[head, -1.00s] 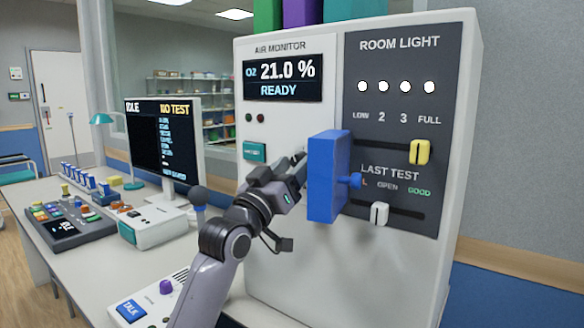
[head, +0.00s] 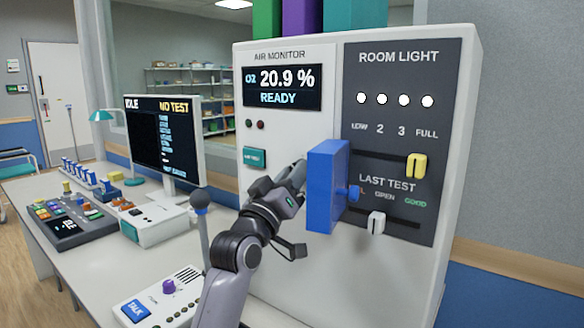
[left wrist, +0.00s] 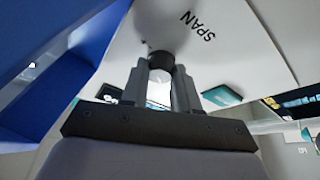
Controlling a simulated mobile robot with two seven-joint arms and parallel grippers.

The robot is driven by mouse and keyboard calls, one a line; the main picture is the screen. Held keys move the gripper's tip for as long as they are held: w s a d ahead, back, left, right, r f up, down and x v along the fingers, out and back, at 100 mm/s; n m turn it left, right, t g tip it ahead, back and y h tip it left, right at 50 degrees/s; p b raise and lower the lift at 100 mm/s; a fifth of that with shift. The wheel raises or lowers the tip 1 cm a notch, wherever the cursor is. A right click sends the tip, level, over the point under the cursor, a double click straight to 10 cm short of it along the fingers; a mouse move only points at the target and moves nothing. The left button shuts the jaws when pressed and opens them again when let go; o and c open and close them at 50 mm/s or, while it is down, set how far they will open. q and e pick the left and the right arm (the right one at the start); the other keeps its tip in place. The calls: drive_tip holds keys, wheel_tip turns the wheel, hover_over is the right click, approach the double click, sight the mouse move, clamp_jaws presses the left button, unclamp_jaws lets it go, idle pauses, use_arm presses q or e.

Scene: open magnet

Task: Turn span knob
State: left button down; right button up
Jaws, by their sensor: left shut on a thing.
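The span knob (left wrist: 160,62) shows in the left wrist view as a small dark round knob on the white panel, beside the printed SPAN label (left wrist: 196,27). My left gripper (left wrist: 160,88) is shut on it, with one finger on each side. In the head view my left gripper (head: 297,176) is at the front of the air monitor (head: 290,140), just left of a blue box-like part (head: 327,190). That blue part and the gripper hide the knob there. The display (head: 283,88) reads O2 20.9 % READY. My right gripper is not in view.
The blue part sticks out close to my gripper. A yellow slider (head: 416,166) and a white slider (head: 376,223) are to its right. A teal button (head: 255,158) is to the left. A monitor screen (head: 160,140) and control boxes stand on the desk (head: 85,275).

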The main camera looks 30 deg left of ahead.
use_arm(q)
drive_tip(key=c, duration=0.8)
unclamp_jaws()
drive_tip(key=shift+c, duration=0.2)
drive_tip(key=b+v, duration=0.1)
drive_tip(key=v, duration=0.6)
drive_tip(key=shift+s, duration=0.1)
